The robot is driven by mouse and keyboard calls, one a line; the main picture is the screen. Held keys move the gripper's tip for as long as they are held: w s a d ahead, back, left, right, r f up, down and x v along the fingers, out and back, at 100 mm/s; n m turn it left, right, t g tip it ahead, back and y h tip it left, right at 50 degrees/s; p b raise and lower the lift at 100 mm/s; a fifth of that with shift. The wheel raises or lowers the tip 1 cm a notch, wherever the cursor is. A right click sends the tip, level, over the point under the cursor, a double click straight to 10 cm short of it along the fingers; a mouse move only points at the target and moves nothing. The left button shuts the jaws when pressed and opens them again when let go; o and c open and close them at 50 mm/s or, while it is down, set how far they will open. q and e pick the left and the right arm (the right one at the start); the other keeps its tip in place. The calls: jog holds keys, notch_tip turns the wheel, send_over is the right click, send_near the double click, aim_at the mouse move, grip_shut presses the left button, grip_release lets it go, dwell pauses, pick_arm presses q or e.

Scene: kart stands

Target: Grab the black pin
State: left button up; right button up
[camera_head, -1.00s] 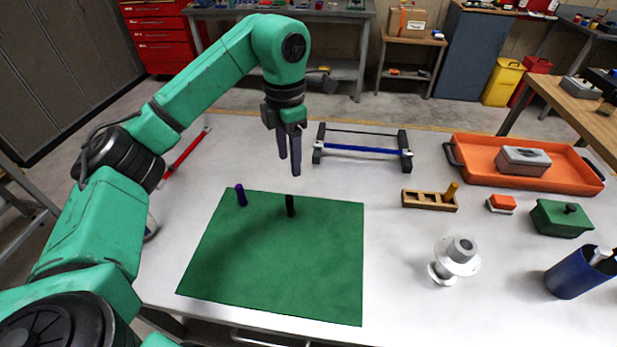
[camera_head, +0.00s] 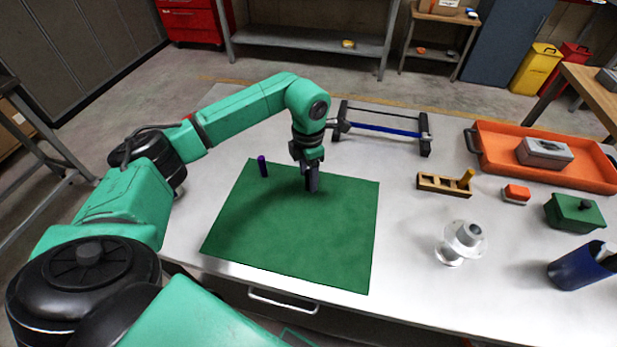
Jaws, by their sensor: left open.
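My left gripper (camera_head: 312,183) points down over the back part of the green mat (camera_head: 290,235), with its fingers low near the mat surface. It is open. The black pin is hidden at this moment, behind or between the fingers, so I cannot tell whether they touch it. A purple pin (camera_head: 262,166) stands upright near the mat's back left corner, to the left of the gripper. My right gripper is not in view.
To the right are a wooden block with holes (camera_head: 440,184), a grey flanged part (camera_head: 462,240), an orange tray (camera_head: 490,150), a green box (camera_head: 572,212) and a blue cup (camera_head: 575,272). The front mat area is clear.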

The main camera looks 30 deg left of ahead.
pick_arm(q)
grip_shut()
notch_tip(320, 180, up, 11)
jog(key=shift+r+b, duration=0.15)
jog(key=shift+b, duration=0.85)
notch_tip(320, 180, up, 9)
jog(key=p, duration=0.2)
